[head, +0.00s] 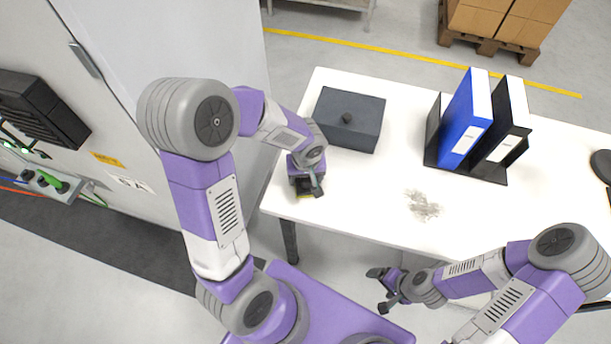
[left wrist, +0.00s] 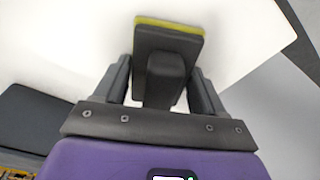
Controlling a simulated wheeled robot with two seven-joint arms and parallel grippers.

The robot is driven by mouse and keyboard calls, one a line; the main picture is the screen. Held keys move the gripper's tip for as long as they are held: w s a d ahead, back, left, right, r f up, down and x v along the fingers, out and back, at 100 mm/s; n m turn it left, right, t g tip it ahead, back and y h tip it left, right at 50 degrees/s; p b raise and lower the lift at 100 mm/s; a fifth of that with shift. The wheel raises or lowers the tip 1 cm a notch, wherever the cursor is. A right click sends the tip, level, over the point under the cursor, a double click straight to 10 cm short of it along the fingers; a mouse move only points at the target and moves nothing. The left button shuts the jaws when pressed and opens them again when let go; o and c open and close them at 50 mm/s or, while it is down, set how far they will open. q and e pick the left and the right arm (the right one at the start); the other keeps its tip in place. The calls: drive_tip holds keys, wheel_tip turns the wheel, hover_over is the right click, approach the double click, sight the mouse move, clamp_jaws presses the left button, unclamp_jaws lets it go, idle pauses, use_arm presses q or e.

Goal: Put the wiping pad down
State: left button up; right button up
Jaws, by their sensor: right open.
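The wiping pad (left wrist: 146,37) is a dark flat block with a yellow-green edge and a raised dark handle. It is at the near left corner of the white table (head: 375,222), and appears to rest on the top. My right gripper (head: 378,290) is open and empty, off the table's front edge.
A blue binder (head: 466,118) and a black binder (head: 505,125) stand in a holder farther right. A grey smudge (head: 422,205) marks the table, with clear white surface around it. A tall cabinet (head: 180,45) is at left.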

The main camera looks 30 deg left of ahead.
use_arm(q)
drive_tip(key=o, duration=0.3)
drive_tip(key=shift+o, duration=0.2)
drive_tip(key=shift+r+p, duration=0.4)
drive_tip(key=r+p, duration=0.1)
drive_tip(key=r, duration=0.2)
drive_tip(key=r+p, duration=0.1)
drive_tip(key=r, duration=0.3)
drive_tip(key=s+d+r+p, duration=0.1)
drive_tip(key=r, duration=0.3)
drive_tip(key=shift+s+r+p, duration=0.1)
drive_tip(key=shift+r+p, duration=0.1)
drive_tip(key=shift+p, duration=0.2)
